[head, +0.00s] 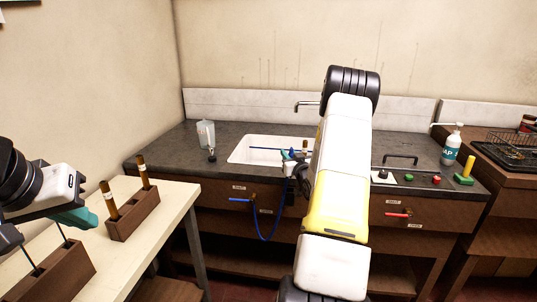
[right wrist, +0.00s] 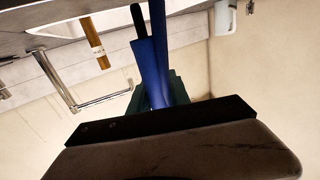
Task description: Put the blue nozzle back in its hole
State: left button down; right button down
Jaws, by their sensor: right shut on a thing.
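The blue nozzle (head: 268,149) reaches out over the white sink in the head view, with a blue hose (head: 262,236) looping down in front of the counter. My right gripper (head: 293,161) is shut on it at the sink's front edge. In the right wrist view the blue nozzle (right wrist: 150,65) passes between the dark green fingers (right wrist: 160,95). I cannot make out its hole; my right arm covers part of the counter. My left gripper (head: 78,217), with teal fingers, is over the pale table at left; its opening is unclear.
The sink (head: 240,152) has a metal faucet (head: 307,104) behind it. A clear container (head: 205,133) stands left of it. A soap bottle (head: 452,146) and a wire rack (head: 510,145) are at right. Brown wooden blocks (head: 134,214) holding sticks stand on the pale table (head: 172,205).

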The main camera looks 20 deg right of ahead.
jog(key=shift+f, duration=2.85)
jog(key=shift+f, duration=2.3)
jog(key=shift+r, duration=0.15)
jog(key=shift+r, duration=1.8)
jog(key=shift+f, duration=1.6)
